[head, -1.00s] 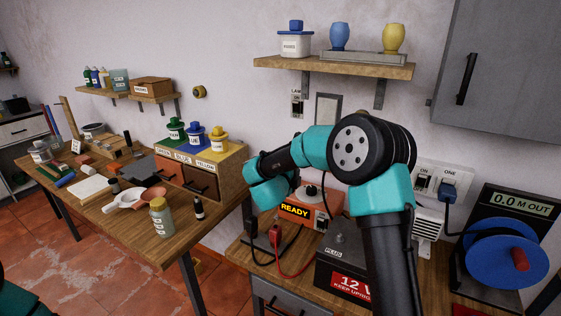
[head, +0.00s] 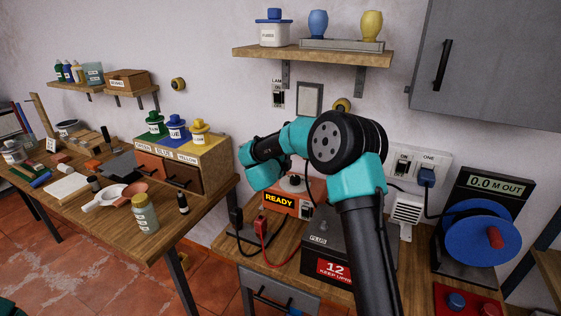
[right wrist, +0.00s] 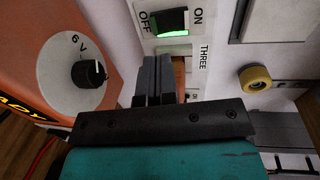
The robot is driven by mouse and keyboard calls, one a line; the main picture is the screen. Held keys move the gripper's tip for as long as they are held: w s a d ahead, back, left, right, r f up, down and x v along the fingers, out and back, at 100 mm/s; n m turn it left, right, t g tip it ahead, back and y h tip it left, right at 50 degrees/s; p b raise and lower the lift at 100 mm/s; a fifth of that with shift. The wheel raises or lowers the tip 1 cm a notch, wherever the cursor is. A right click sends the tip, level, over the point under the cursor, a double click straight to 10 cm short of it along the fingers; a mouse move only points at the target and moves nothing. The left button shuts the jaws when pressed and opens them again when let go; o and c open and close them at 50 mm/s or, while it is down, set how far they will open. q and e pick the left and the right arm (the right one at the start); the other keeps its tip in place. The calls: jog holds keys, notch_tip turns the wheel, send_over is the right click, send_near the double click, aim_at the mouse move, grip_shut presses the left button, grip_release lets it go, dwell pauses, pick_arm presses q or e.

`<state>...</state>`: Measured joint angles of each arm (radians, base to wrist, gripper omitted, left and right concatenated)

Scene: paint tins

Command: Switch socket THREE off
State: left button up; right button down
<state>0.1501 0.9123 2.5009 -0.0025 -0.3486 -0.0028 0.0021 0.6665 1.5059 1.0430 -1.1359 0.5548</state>
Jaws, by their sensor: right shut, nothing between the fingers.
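The socket plate labelled THREE (right wrist: 204,57) is at the top of the right wrist view. Its rocker switch (right wrist: 172,22) stands between the OFF and ON marks, and a green strip glows along its lower edge. My right gripper (right wrist: 157,62) is shut and empty, its fingertips just below the switch in that picture. I cannot tell whether they touch the plate. In the head view my right arm hides socket THREE and the gripper. My left gripper is not in view.
The orange READY box (head: 291,196) with a black knob (right wrist: 90,73) is close beside the right gripper. A black 12 V battery box (head: 335,247) is below the arm. Socket ONE (head: 427,174) has a blue plug. A shelf (head: 312,55) overhangs above.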

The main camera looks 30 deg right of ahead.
jog(key=x, duration=0.7)
jog(key=shift+w+d, duration=0.2)
